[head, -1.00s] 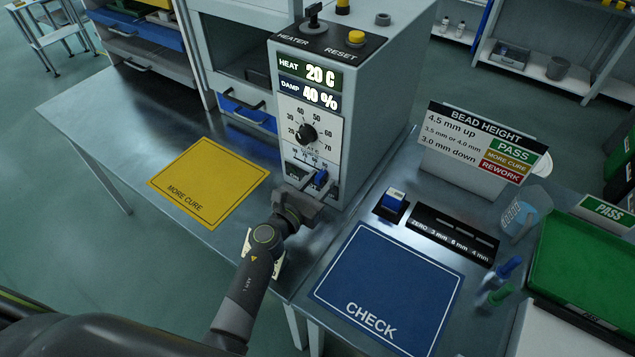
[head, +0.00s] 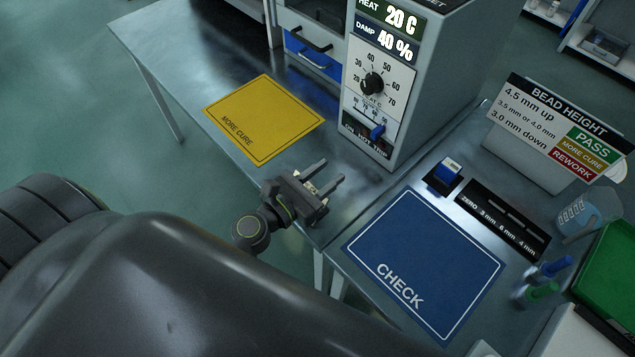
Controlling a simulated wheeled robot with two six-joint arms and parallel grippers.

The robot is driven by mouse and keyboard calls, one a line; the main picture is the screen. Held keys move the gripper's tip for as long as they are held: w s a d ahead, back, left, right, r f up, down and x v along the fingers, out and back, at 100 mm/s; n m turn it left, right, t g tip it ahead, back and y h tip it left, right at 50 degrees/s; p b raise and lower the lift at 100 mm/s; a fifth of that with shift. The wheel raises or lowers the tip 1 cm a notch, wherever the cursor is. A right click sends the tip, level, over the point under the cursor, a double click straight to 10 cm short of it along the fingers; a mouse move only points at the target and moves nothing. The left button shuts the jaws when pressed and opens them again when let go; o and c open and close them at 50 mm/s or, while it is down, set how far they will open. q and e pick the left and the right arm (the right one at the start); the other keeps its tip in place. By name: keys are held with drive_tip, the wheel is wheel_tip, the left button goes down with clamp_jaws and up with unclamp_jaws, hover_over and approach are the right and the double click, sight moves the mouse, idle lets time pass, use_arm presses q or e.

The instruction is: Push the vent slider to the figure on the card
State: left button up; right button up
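The vent slider (head: 377,131) is a small blue knob low on the front of the grey cabinet (head: 409,128), under the dial (head: 373,83). It sits toward the right of its short numbered scale; the exact figure is too small to read for sure. The display reads 20 C for heat and 40 % for damp. My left gripper (head: 333,182) is open and empty over the bench edge, in front of and below the slider, apart from the cabinet. No card with a slider figure can be made out. My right gripper is not in view.
A yellow MORE CURE mat (head: 262,117) lies left of the cabinet, a blue CHECK mat (head: 424,263) to the right. A blue block (head: 447,169), a black gauge strip (head: 502,222), the BEAD HEIGHT sign (head: 550,125) and a green tray (head: 611,270) stand further right.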

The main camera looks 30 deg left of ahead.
use_arm(q)
drive_tip(key=shift+v, duration=1.1)
